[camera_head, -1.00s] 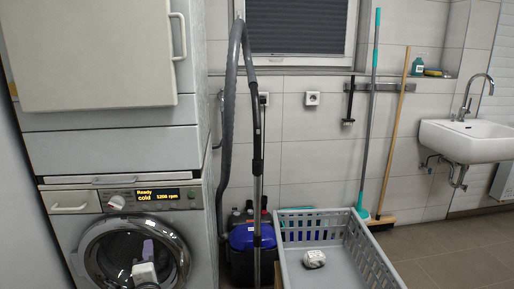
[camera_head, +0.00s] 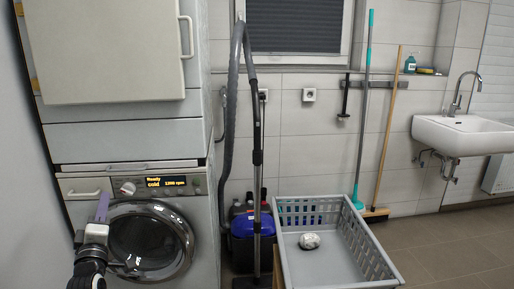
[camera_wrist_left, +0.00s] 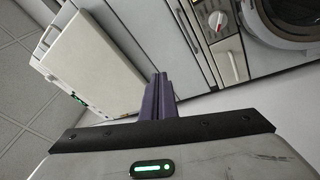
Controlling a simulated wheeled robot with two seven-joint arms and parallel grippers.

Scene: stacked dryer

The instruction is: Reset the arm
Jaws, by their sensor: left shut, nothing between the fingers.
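My left gripper (camera_head: 102,208) is at the lower left of the head view, in front of the left side of the washing machine (camera_head: 205,240). Its purple fingers point up and are shut together, with nothing between them. They also show in the left wrist view (camera_wrist_left: 158,97), side by side and touching. The arm and wrist cover part of the washer's left front. The gripper appears apart from the round washer door (camera_head: 150,245), which looks shut. My right gripper is not in view.
The dryer (camera_head: 120,135) with its pale door (camera_head: 105,50) is stacked above the washer. A grey basket (camera_head: 374,245) holding a crumpled white item (camera_head: 309,240) stands right. A vacuum cleaner (camera_head: 243,235) is between them. Bare floor lies right, below the sink (camera_head: 465,135).

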